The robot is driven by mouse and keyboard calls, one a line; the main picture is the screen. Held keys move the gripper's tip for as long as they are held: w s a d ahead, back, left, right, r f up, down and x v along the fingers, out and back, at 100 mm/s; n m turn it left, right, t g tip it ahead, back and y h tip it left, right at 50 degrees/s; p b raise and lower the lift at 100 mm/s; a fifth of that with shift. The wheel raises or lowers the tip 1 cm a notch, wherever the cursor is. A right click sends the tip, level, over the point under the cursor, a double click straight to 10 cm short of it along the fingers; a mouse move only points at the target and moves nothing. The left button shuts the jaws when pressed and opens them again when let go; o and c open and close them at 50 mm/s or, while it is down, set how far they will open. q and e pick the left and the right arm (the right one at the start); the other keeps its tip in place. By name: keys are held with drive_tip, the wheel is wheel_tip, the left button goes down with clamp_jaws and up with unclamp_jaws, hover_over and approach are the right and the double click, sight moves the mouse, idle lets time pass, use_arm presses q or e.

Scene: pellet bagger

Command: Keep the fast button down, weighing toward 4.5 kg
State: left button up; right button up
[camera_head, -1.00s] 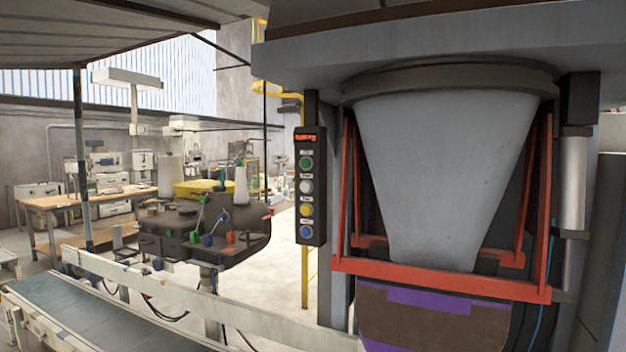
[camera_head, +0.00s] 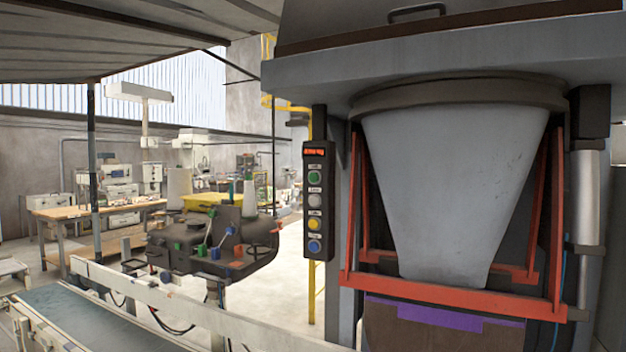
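The button panel (camera_head: 318,205) is a dark upright box on the post left of the hopper. It carries a red display (camera_head: 315,152) at the top, too small to read. Below are a green button (camera_head: 314,178), a white button (camera_head: 314,201), a yellow button (camera_head: 314,224) and a blue button (camera_head: 314,246). Their labels are too small to read, so I cannot tell which is fast. The grey hopper spout (camera_head: 450,190) tapers down into a red clamp frame (camera_head: 455,294). A brown bag with a purple band (camera_head: 430,318) hangs below it. Neither gripper is in view.
A conveyor belt (camera_head: 85,318) with a pale side rail (camera_head: 190,312) runs along the lower left. A dark machine with coloured levers (camera_head: 215,245) stands behind it. A wooden workbench (camera_head: 95,210) is at the far left. Clear floor shows left of the panel.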

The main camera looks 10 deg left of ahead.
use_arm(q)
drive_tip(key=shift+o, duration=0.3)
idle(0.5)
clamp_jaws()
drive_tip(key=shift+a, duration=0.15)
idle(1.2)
